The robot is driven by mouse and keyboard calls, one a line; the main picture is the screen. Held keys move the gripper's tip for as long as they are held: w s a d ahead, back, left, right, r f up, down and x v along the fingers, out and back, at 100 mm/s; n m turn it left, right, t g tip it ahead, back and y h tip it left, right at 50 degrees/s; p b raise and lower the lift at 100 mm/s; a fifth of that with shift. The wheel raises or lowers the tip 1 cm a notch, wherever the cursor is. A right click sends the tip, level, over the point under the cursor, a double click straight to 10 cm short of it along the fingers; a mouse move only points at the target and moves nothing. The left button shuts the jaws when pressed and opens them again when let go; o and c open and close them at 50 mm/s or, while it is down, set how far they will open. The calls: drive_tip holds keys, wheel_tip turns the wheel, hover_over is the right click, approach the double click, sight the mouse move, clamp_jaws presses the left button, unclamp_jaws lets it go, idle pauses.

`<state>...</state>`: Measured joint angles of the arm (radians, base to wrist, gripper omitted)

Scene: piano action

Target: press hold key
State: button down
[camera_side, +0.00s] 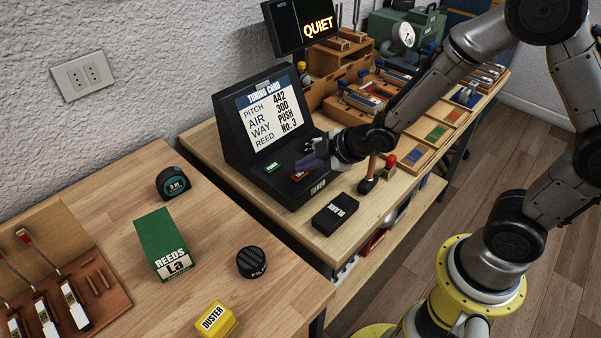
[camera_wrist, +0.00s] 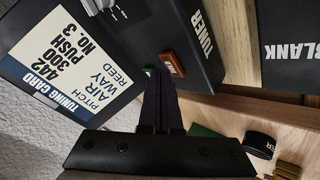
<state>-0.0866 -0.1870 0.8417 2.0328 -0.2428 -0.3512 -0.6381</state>
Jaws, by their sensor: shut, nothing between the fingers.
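The black tuner (camera_side: 314,189) stands on the workbench, with a tuning card (camera_side: 270,113) on its upright face. On its lower ledge are a green key (camera_side: 271,168) and an orange-brown key (camera_side: 299,176). I cannot read which key is hold. My gripper (camera_side: 302,165) is shut and empty, its dark fingers reaching over the ledge beside the orange-brown key. In the wrist view, my fingertips (camera_wrist: 157,74) sit left of the orange-brown key (camera_wrist: 173,64) and partly cover the green key (camera_wrist: 149,71). Whether they touch either key is unclear.
A black box marked BLANK (camera_side: 335,214) lies in front of the tuner. A dark-headed tool with a wooden handle (camera_side: 368,184) stands to its right. A display reading QUIET (camera_side: 318,26) is above. The near table holds a green reeds box (camera_side: 156,240) and a yellow duster (camera_side: 217,319).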

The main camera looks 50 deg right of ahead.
drive_tip(key=shift+r, duration=0.2)
drive_tip(key=shift+r, duration=2.9)
drive_tip(key=shift+d+r, duration=0.1)
drive_tip(key=shift+r, duration=0.1)
wheel_tip(320, 180, up, 6)
drive_tip(key=t, duration=0.2)
hover_over(305, 175)
drive_tip(key=s+d+r+m+h, duration=0.2)
drive_tip(key=s+d+r+m, duration=0.3)
drive_tip(key=r, duration=0.3)
drive_tip(key=s+f+m+g, duration=0.2)
drive_tip(key=s+m, duration=0.1)
drive_tip(key=s, duration=0.6)
drive_tip(key=s+f+m+g, duration=0.2)
drive_tip(key=s+m+g, duration=0.1)
drive_tip(key=s, duration=0.7)
drive_tip(key=shift+s+d+f, duration=0.15)
drive_tip(key=shift+s, duration=0.15)
